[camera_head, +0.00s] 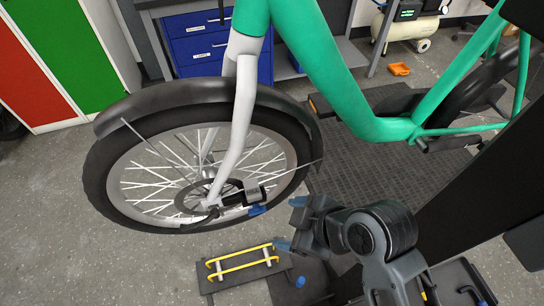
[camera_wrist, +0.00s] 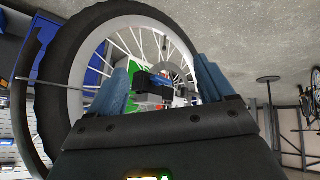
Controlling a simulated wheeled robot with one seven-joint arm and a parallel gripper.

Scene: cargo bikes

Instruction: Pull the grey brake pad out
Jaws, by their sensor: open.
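The front wheel's brake caliper (camera_head: 254,191) is a small dark block at the foot of the pale fork, beside the brake disc (camera_head: 190,196). A small blue part (camera_head: 257,210) shows just below it. I cannot make out the grey brake pad for certain in either view. My gripper (camera_head: 290,224) is open and empty, to the right of the caliper and apart from it, with its blue fingers pointing towards the wheel. In the wrist view the dark caliper (camera_wrist: 150,97) with a blue part (camera_wrist: 160,82) on it appears between my gripper's two blue fingers (camera_wrist: 162,64).
The wheel's tyre (camera_head: 98,170) and the fork (camera_head: 240,110) stand close by. A dark tray (camera_head: 208,284) with yellow rails (camera_head: 240,267) lies below the wheel, with a small blue piece (camera_head: 300,282) to its right. Grey floor is clear at left.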

